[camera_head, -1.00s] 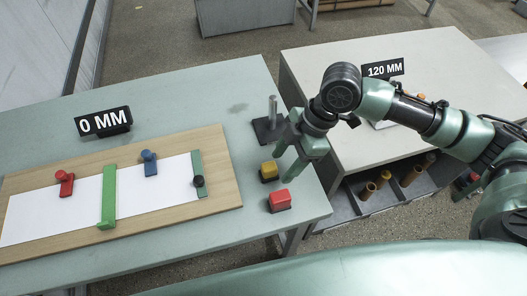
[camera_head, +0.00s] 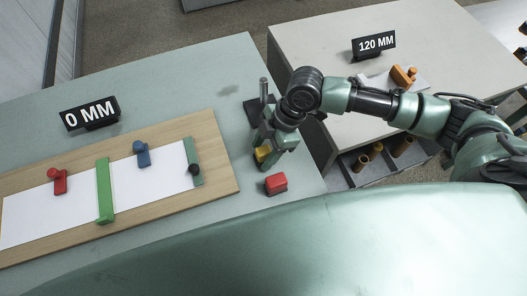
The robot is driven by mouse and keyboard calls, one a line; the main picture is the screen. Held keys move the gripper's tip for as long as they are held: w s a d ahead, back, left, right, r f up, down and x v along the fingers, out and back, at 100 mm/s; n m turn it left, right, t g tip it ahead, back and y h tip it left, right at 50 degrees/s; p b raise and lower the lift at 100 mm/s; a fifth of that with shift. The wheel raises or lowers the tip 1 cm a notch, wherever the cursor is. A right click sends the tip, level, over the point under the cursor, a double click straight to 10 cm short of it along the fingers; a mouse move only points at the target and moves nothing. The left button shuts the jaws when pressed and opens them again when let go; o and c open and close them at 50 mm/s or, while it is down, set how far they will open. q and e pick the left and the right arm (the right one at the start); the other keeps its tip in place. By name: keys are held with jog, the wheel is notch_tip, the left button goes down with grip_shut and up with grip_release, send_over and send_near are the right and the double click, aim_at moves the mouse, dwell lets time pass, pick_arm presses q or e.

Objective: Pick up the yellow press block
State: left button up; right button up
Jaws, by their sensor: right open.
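The yellow press block (camera_head: 262,153) sits on the green-grey table near its right edge. My right gripper (camera_head: 268,155) points down at the block, with its fingers around or just beside it and partly hiding it. The gripper is open; whether the fingers touch the block cannot be seen. My left gripper does not show.
A red block (camera_head: 276,183) stands just in front of the yellow one. A dark base with a metal post (camera_head: 264,91) stands behind my gripper. A wooden board (camera_head: 225,180) with white paper (camera_head: 125,170) lies to the left. A second table (camera_head: 380,30) stands at the right.

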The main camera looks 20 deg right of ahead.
aim_at(264, 150)
jog(key=shift+c, duration=0.6)
grip_shut()
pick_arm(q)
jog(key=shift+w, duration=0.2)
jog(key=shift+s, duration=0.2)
pick_arm(e)
jog(key=shift+r, duration=0.15)
